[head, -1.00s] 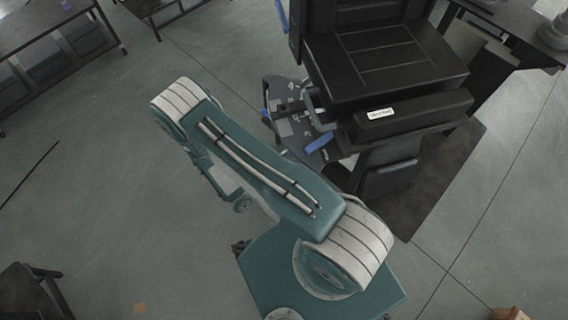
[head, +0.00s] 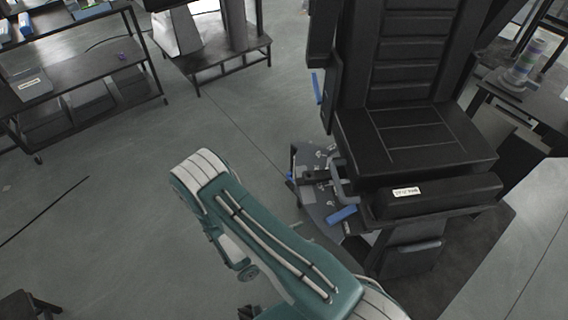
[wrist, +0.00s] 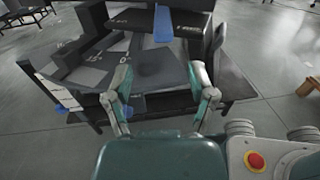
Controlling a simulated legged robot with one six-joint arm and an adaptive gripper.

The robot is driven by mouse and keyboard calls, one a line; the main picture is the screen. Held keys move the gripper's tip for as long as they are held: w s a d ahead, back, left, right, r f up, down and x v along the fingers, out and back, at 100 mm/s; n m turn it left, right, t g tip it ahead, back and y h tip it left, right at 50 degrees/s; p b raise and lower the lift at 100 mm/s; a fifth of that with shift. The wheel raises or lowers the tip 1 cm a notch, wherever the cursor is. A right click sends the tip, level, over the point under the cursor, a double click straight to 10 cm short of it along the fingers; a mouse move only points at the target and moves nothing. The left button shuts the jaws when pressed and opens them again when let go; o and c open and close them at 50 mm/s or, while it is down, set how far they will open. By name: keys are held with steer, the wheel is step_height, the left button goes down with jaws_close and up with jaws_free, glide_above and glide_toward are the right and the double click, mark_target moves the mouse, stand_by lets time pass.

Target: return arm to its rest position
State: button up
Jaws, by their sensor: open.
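My gripper (wrist: 160,72) shows in the wrist view with its two fingers spread apart and nothing between them. Beyond the fingers is a dark lift column's base with a grey marked plate (wrist: 90,72) and a blue handle (wrist: 163,24). In the head view my teal and white arm (head: 275,245) is folded, its elbow toward the left. My gripper cannot be made out there. The black lift column (head: 415,140) with its padded seat stands just beyond the arm, right of centre. Its blue lever (head: 341,214) and grey marked plate (head: 315,200) sit at its left side.
A shelf table (head: 85,85) stands at the far left, and a low dark stand (head: 215,55) at the back. Open floor (head: 110,220) lies left of my arm.

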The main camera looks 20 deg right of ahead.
step_height(320, 180, up, 20)
steer(key=m+g+y, duration=0.7)
steer(key=m+y, duration=0.1)
steer(key=m, duration=0.4)
steer(key=s+a+r+m+t+y, duration=0.2)
steer(key=s+r+m+t+y, duration=0.1)
steer(key=r, duration=0.7)
steer(key=s+a+r+m+t+y, duration=0.2)
steer(key=s+r+m+t+y, duration=0.2)
steer(key=r, duration=0.6)
steer(key=m+t+y, duration=0.1)
steer(key=t+y, duration=0.1)
steer(key=shift+s+r+y, duration=0.15)
steer(key=shift+s+y, duration=0.1)
steer(key=shift+y, duration=0.05)
